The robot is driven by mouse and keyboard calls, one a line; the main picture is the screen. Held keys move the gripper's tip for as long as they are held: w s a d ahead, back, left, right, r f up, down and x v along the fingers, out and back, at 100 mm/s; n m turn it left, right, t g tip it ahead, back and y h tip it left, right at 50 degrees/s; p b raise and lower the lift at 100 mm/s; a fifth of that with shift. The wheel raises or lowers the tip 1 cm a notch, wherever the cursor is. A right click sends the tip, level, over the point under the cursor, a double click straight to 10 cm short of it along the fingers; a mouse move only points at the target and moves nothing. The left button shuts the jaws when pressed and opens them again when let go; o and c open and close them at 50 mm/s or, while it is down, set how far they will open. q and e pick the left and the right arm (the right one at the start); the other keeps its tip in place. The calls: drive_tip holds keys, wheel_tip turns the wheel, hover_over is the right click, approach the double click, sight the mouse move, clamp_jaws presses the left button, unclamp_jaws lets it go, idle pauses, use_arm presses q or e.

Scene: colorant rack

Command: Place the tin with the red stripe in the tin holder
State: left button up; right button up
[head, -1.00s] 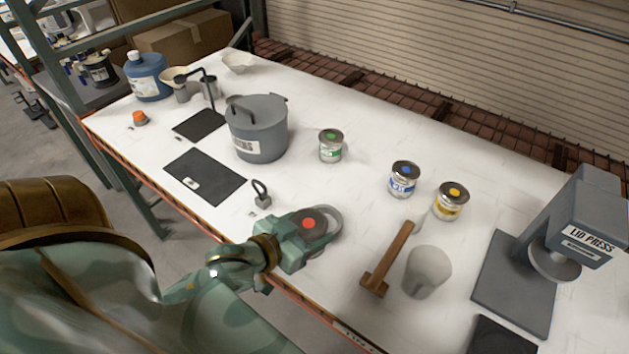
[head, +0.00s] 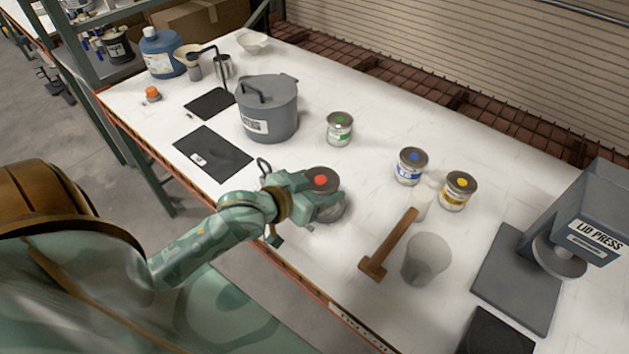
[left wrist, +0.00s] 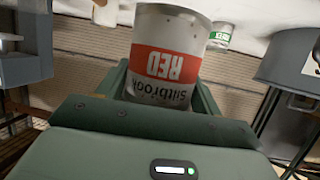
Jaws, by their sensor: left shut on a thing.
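My left gripper (head: 314,192) is shut on this tin near the table's front edge. A round grey shape (head: 333,213), possibly the tin holder, shows partly below the tin. The tin and gripper hide much of it, and I cannot tell whether the tin touches it. My right gripper is not in view.
A mallet (head: 389,246), a grey cup (head: 427,260) and the lid press (head: 575,240) are to the right. A lidded grey pot (head: 268,108) stands left.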

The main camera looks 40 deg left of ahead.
use_arm(q)
drive_tip(key=w+f+b, duration=0.1)
drive_tip(key=w+f, duration=0.1)
drive_tip(key=w+a+f, duration=0.1)
drive_tip(key=w+f, duration=0.1)
drive_tip(key=w+a+f+b, duration=0.1)
drive_tip(key=w+f, duration=0.1)
drive_tip(key=shift+a+f+b, duration=0.1)
drive_tip(key=shift+f+b, duration=0.7)
drive_tip(key=shift+f, duration=1)
drive_tip(key=shift+f, duration=0.1)
drive_tip(key=o, duration=1.1)
drive_tip(key=shift+f, duration=0.1)
